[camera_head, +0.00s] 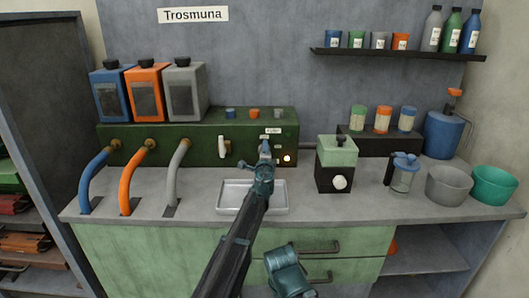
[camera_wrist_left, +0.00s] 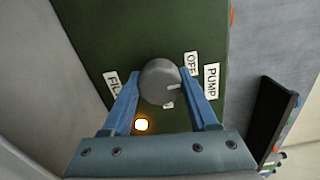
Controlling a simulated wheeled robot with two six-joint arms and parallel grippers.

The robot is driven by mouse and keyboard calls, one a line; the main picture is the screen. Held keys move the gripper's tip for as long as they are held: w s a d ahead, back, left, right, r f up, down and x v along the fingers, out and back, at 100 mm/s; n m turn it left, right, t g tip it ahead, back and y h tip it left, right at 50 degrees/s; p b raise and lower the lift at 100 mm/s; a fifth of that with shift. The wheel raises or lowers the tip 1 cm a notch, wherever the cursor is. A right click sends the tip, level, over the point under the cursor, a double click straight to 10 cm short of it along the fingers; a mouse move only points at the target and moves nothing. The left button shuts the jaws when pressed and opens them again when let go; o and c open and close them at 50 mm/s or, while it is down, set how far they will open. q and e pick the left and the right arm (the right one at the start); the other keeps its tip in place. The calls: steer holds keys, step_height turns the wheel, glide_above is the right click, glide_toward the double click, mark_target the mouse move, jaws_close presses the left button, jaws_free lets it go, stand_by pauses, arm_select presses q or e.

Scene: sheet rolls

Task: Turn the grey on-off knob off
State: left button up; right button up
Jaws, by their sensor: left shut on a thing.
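The grey knob (camera_wrist_left: 158,84) sits on the green machine panel (camera_wrist_left: 110,38), between the two blue fingers of my left gripper (camera_wrist_left: 161,86), which is shut on it. A pale mark on the knob points to the right in the wrist view, below the OFF label (camera_wrist_left: 191,64) and towards the PUMP label (camera_wrist_left: 211,82). A small label below the knob is partly hidden. A lamp (camera_wrist_left: 141,125) on the panel glows yellow. In the head view my left gripper (camera_head: 265,158) reaches the right part of the green machine (camera_head: 190,137) and hides the knob.
A shallow metal tray (camera_head: 232,208) lies on the counter under my left arm. A green and black box (camera_head: 336,155) with a white knob stands to the right. Blue, orange and grey hoses (camera_head: 128,183) are at the left. Grey (camera_head: 448,187) and green bowls (camera_head: 494,186) stand far right.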

arm_select(q)
steer(key=o, duration=1.4)
steer(key=shift+c, duration=0.2)
steer(key=shift+s, duration=0.1)
steer(key=s, duration=1.3)
steer(key=shift+s, duration=0.35)
